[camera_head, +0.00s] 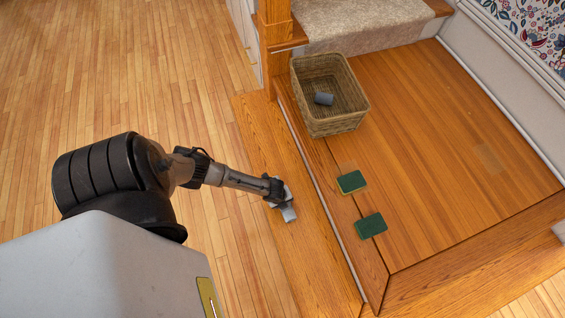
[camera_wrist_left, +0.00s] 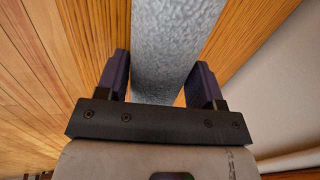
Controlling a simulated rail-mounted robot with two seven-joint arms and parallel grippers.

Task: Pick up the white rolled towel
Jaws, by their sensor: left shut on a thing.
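The white rolled towel (camera_head: 289,214) shows as a pale grey-white piece on the lower wooden step, partly hidden by my left gripper (camera_head: 275,191). In the left wrist view the towel (camera_wrist_left: 175,40) is a long, speckled, light grey roll running between the two dark fingers of my left gripper (camera_wrist_left: 160,82). The gripper is shut on the towel. I cannot tell whether the towel touches the step or is just above it. My right gripper is not in view.
Two green sponges (camera_head: 352,182) (camera_head: 371,226) lie near the landing's edge. A wooden newel post (camera_head: 275,30) rises behind. The floor at left is clear.

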